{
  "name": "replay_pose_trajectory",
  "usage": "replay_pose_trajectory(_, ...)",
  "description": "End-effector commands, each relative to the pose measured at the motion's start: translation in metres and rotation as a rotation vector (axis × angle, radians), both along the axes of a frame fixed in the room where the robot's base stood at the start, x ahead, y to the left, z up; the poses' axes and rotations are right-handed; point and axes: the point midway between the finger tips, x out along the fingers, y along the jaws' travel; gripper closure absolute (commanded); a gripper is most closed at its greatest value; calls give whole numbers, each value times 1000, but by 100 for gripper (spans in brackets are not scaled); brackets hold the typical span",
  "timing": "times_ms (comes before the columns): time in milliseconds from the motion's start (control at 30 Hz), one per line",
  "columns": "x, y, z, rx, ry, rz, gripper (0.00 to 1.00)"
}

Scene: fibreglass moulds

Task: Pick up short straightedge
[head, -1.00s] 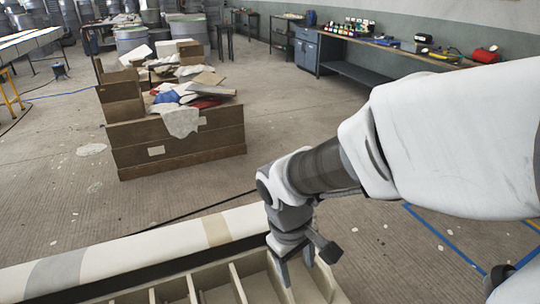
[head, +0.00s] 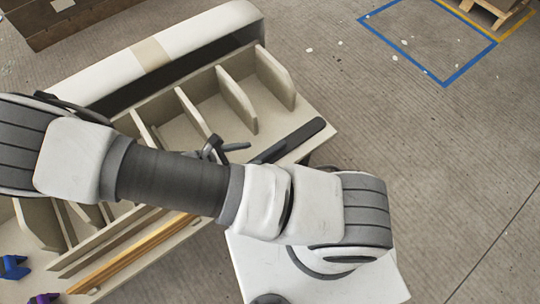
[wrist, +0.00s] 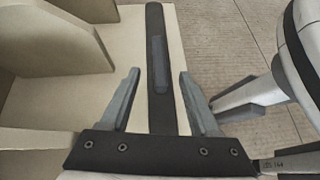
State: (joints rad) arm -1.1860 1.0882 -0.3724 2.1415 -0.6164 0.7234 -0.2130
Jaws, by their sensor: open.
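The short straightedge is a dark, flat bar with rounded ends and a slightly raised grey strip along it. In the wrist view the straightedge (wrist: 157,45) runs from the top down between the fingers of my gripper (wrist: 159,74). My gripper is open, with one finger on each side of the bar and a gap visible on both sides. In the head view the straightedge (head: 297,139) lies on the pale ledge in front of the divided tray, its near end hidden behind my arm. My gripper is mostly hidden there by the arm.
Upright pale dividers (head: 236,98) stand just behind the bar. Wooden strips (head: 135,252) lie along the ledge at lower left, with blue clamps (head: 14,267) nearby. A white roll (head: 180,50) lies behind the tray. Open floor with a blue taped outline (head: 443,85) is at right.

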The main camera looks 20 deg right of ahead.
Motion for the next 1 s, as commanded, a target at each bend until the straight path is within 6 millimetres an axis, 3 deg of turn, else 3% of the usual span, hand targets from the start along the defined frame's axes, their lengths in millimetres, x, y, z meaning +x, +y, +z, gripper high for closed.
replay_pose_trajectory(33, 0, -2, -15, -34, 11, 40, 38)
replay_pose_trajectory(200, 1, -7, -30, -92, 29, 108, 38)
replay_pose_trajectory(467, 7, -27, -43, -104, 33, 120, 38)
replay_pose_trajectory(800, 17, -69, -60, -104, 33, 119, 38)
replay_pose_trajectory(1000, 19, -75, -62, -101, 34, 120, 38)
